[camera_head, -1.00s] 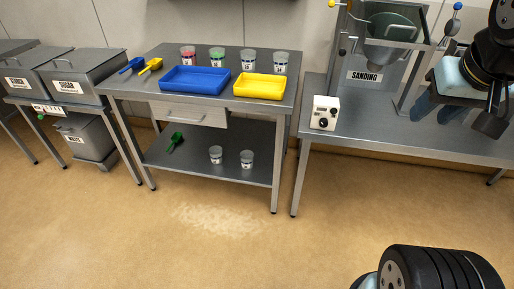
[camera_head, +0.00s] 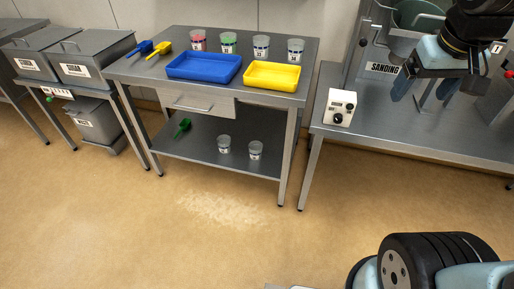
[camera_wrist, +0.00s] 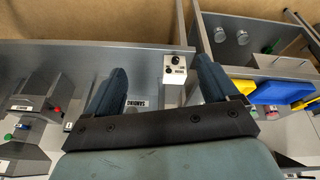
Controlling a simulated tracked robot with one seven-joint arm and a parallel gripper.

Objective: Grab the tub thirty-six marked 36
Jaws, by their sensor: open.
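Clear tubs with small labels stand in two places. On the table top are a red-filled tub (camera_head: 198,41), a green-filled tub (camera_head: 228,43) and two clear-looking tubs, the left one (camera_head: 261,47) and the right one (camera_head: 296,51). On the lower shelf are a left tub (camera_head: 224,144) and a right tub (camera_head: 256,150). Their numbers are too small to read surely, so I cannot tell which is 36. My gripper (camera_head: 425,88) is open and empty over the right bench, well right of all tubs. Its spread fingers (camera_wrist: 160,75) show in the wrist view.
A blue tray (camera_head: 204,67) and a yellow tray (camera_head: 271,76) stand before the upper tubs. A green scoop (camera_head: 183,127) lies on the lower shelf. The right bench bears a white control box (camera_head: 340,107) and the sanding hopper.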

